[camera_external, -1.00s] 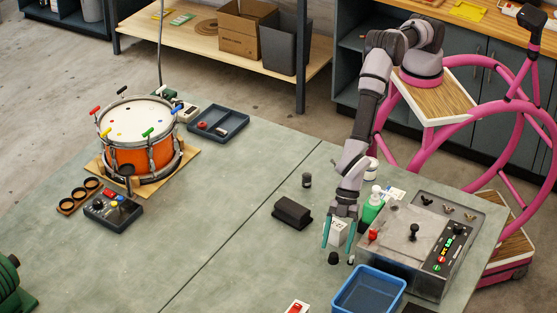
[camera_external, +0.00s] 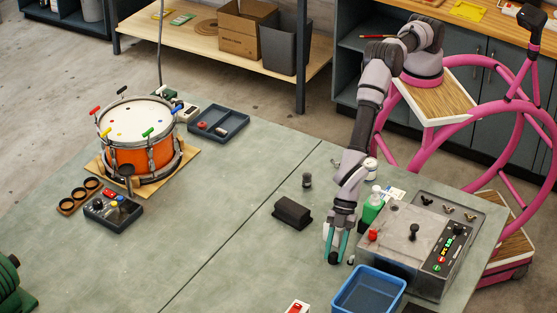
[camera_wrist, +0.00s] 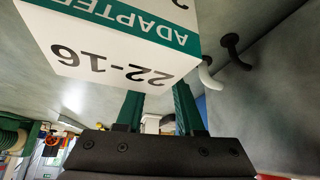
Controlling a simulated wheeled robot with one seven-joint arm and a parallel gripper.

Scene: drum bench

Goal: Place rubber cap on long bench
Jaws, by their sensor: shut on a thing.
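The small black rubber cap (camera_external: 333,258) is at the lower tips of my gripper (camera_external: 336,250), just above or at the surface of the grey-green worktable (camera_external: 190,245). The green fingers are close together around it. In the wrist view a white and green adapter box (camera_wrist: 100,45) covers the fingertips of my gripper (camera_wrist: 157,105), so the cap does not show between them there. In the external view this box is mostly behind the fingers. A long wooden-topped bench (camera_external: 190,22) stands at the back. I cannot tell which surface is the long bench.
A blue bin (camera_external: 368,290), a metal control box (camera_external: 405,245) and a green bottle (camera_external: 372,208) crowd my gripper's right. A black block (camera_external: 292,212) lies to its left. An orange drum (camera_external: 140,145) stands at the left. The table's middle is clear.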

